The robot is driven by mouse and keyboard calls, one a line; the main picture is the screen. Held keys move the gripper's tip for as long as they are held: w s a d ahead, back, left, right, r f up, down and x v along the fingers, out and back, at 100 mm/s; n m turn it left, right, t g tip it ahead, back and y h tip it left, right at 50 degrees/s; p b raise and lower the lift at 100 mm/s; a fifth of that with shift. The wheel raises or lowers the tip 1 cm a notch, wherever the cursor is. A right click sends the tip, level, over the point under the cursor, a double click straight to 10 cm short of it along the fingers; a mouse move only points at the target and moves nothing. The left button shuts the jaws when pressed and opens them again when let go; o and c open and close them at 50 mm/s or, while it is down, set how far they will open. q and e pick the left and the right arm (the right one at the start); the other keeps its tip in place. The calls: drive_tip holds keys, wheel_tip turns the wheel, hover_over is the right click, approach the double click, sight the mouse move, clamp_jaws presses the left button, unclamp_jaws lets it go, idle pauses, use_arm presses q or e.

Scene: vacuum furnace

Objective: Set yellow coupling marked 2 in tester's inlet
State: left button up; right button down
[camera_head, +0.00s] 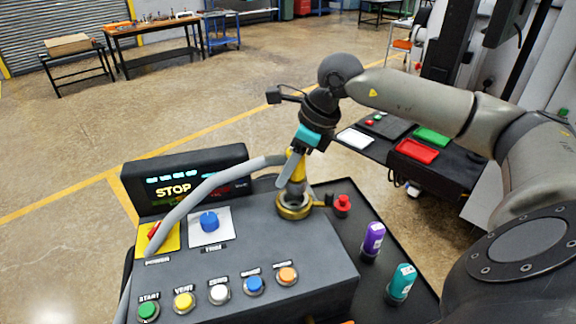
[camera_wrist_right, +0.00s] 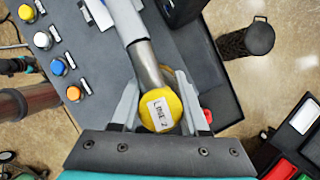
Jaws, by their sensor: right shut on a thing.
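The yellow coupling (camera_head: 297,166) is in my right gripper (camera_head: 290,163), upright over the brass ring of the tester's inlet (camera_head: 294,208). Its lower end meets or enters the ring; I cannot tell how deep. In the right wrist view the coupling's yellow end (camera_wrist_right: 158,112) carries a white label reading "LINE 2". The fingers of my right gripper (camera_wrist_right: 158,105) are on both sides of it. A grey hose (camera_head: 215,182) runs from the coupling to the left across the tester (camera_head: 240,255). My left gripper is not in view.
A red valve knob (camera_head: 342,204) stands right beside the inlet. A purple bottle (camera_head: 372,240) and a teal bottle (camera_head: 400,283) stand to the right. The tester has several coloured buttons and a display (camera_head: 185,182) reading STOP. A red tray (camera_head: 417,150) lies on a bench behind.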

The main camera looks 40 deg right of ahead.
sight(288, 189)
drive_tip(key=shift+f+b, duration=1.15)
drive_tip(key=shift+f, duration=0.7)
drive_tip(key=shift+f+b, duration=0.6)
drive_tip(key=shift+s+f, duration=0.1)
drive_tip(key=shift+c, duration=1.7)
unclamp_jaws()
drive_tip(key=shift+f, duration=0.15)
drive_tip(key=shift+a, duration=0.1)
